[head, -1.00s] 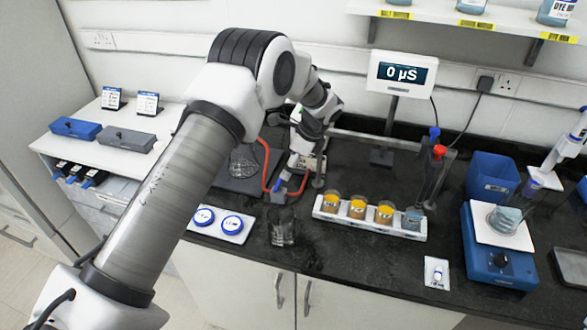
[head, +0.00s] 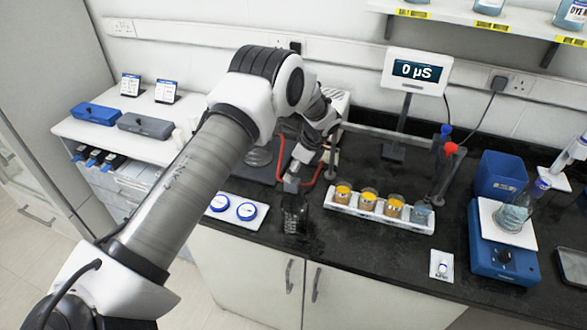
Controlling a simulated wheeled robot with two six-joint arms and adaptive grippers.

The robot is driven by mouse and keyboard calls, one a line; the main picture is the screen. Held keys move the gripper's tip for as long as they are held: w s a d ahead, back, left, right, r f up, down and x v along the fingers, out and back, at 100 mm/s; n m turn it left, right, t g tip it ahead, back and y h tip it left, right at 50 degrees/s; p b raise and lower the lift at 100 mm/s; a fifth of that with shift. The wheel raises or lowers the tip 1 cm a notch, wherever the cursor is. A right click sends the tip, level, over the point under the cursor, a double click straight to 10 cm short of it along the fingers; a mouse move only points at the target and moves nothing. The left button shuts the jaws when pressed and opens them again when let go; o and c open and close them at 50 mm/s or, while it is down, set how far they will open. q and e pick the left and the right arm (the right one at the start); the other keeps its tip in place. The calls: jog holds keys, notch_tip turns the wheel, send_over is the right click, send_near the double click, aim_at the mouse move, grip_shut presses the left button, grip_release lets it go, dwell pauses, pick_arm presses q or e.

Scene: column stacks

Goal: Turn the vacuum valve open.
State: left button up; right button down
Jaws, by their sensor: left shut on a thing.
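My left gripper (head: 292,182) reaches down over the black bench top, at the red tubing (head: 333,160), behind a clear glass beaker (head: 294,218). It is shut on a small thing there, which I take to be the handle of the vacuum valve. The fingers and wrist cover most of the valve, so its angle cannot be told. My right gripper is not in view.
A white rack (head: 378,211) with several amber-filled jars stands right of the gripper. A blue stirrer (head: 500,250) with a flask is farther right. A meter (head: 416,72) reads 0 µS.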

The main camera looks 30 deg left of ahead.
pick_arm(q)
jog(key=shift+s+f, duration=0.1)
jog(key=shift+f, duration=0.15)
jog(key=shift+f+n+b, duration=0.1)
jog(key=shift+n+b, duration=0.25)
jog(key=shift+n, duration=0.05)
jog(key=n+g+b, duration=0.1)
jog(key=n+b, duration=0.1)
jog(key=shift+f+n, duration=0.15)
jog(key=shift+n, duration=0.15)
jog(key=n+g+h+b, duration=0.1)
jog(key=n, duration=0.1)
jog(key=n+g+h+b, duration=0.1)
jog(key=n+b, duration=0.1)
jog(key=n, duration=0.3)
jog(key=n+h+b, duration=0.1)
jog(key=n, duration=0.1)
jog(key=shift+a+n+g+h+b, duration=0.15)
jog(key=shift+n+g+h+b, duration=0.15)
jog(key=shift+n, duration=0.1)
jog(key=n, duration=0.1)
jog(key=n+h, duration=0.1)
jog(key=n, duration=0.2)
jog(key=shift+w+r+n+h+b, duration=0.2)
jog(key=shift+r+n+h+b, duration=0.1)
jog(key=shift+n+h, duration=0.1)
